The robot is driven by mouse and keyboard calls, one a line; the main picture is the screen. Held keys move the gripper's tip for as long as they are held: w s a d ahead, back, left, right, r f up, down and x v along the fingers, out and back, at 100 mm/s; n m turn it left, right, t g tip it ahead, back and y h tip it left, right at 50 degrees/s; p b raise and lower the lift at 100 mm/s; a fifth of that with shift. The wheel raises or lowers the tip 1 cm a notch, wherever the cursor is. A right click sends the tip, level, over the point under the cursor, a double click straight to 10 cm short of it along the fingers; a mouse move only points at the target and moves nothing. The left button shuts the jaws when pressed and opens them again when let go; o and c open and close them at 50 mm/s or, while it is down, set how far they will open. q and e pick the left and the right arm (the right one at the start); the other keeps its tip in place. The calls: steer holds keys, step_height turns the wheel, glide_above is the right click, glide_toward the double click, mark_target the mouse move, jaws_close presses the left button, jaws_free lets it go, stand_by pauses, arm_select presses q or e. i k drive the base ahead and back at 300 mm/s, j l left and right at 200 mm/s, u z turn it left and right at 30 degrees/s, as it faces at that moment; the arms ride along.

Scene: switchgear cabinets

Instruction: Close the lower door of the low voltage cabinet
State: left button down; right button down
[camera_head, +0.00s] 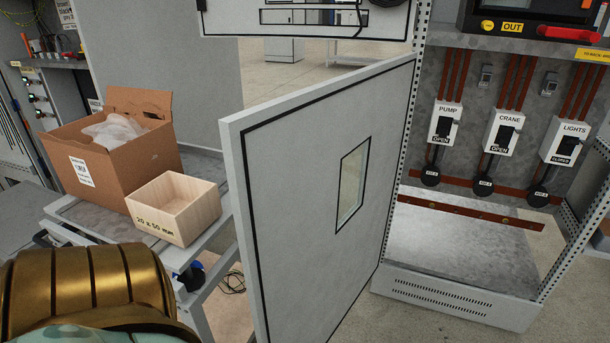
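The lower door (300,200) of the low voltage cabinet is a grey panel with a black seal line and a small window (351,184). It stands wide open, swung out toward me from the left side of the cabinet (455,296). The cabinet's lower bay is exposed, with breakers marked PUMP (445,124), CRANE (502,132) and LIGHTS (567,143). A gold and black part of my own body fills the lower left corner. Neither gripper's fingers can be seen, and nothing of mine visibly touches the door.
Left of the door, a cart (75,215) carries an open cardboard box (120,160) and a wooden box (178,208). Another panel (300,20) hangs open above the lower door. Some floor (400,320) is clear before the cabinet.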

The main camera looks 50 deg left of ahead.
mark_target(304, 269)
steer(key=k+j, duration=0.1)
steer(key=j, duration=0.3)
steer(key=k+j, duration=0.15)
steer(key=j, duration=0.25)
steer(key=k+j, duration=0.1)
steer(key=j, duration=0.3)
steer(key=k+j, duration=0.1)
steer(key=j, duration=0.3)
steer(key=k+j, duration=0.15)
steer(key=j, duration=0.2)
